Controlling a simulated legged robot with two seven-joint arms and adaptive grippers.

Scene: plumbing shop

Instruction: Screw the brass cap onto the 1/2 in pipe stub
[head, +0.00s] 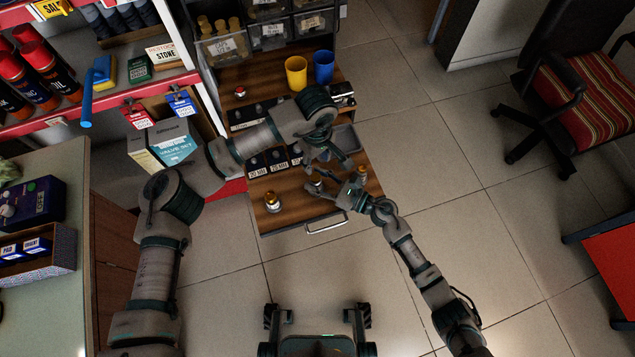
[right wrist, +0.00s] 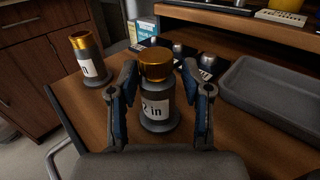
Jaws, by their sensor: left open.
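A dark grey pipe stub (right wrist: 157,108) stands upright on the wooden worktop, its label partly hidden and ending in "2 in". A brass cap (right wrist: 155,63) sits on its top; I cannot tell whether it is threaded on. My right gripper (right wrist: 158,75) is open, with one finger on each side of the stub and cap and a visible gap to both. It also shows in the head view (head: 338,189). My left gripper (head: 328,155) is open above the worktop, just behind the right one. A second brass-topped stub (right wrist: 88,58) stands to the left, also in the head view (head: 272,203).
The wooden worktop (head: 285,219) has a metal handle at its front. A grey tray (right wrist: 275,92) lies to the right of the stub. Small labelled blocks stand in a row behind. A yellow cup (head: 296,73) and a blue cup (head: 323,68) stand on the upper shelf.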

